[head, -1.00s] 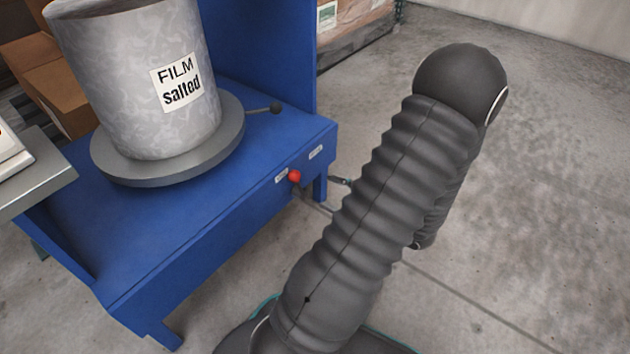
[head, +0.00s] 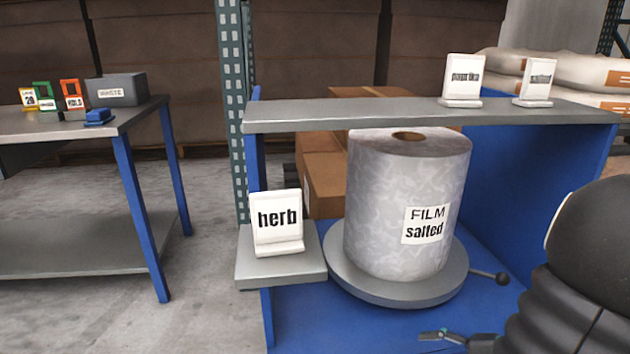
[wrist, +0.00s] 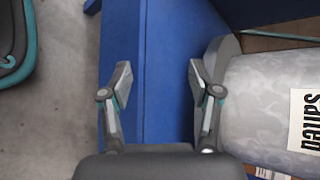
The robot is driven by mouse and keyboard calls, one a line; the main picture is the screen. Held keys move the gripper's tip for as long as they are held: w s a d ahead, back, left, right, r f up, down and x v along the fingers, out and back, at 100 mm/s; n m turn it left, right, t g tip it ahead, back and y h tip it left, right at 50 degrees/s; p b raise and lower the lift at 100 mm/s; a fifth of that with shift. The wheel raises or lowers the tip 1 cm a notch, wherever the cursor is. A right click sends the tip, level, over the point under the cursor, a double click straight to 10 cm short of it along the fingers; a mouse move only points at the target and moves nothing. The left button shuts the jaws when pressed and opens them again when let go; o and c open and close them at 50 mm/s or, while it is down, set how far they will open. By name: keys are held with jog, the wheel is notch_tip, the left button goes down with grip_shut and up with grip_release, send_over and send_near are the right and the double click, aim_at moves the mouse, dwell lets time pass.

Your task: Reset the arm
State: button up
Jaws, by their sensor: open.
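My gripper (wrist: 160,82) is open in the wrist view, with nothing between its two fingers. Below it is the blue frame (wrist: 172,60) of a stand, with the film roll to the right. In the head view, a fingertip of my gripper (head: 442,337) shows at the bottom, in front of the blue stand. My dark arm (head: 575,300) fills the lower right corner and hides part of the stand. The rest of the gripper is out of the head view.
A grey film roll (head: 395,200) labelled "FILM salted" stands on a round plate (head: 400,292) with a lever. A "herb" card (head: 277,222) stands on a side shelf; two cards stand on the upper shelf (head: 350,117).

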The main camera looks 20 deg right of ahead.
jog(key=a+r+n+g+h+p, duration=0.3)
jog(key=a+r+n+h+p, duration=0.4)
jog(key=a+r+n, duration=0.8)
jog(key=a+r, duration=0.6)
jog(key=shift+s+a+g+h, duration=0.15)
jog(key=shift+s+g+h, duration=0.15)
jog(key=shift+s+h, duration=0.1)
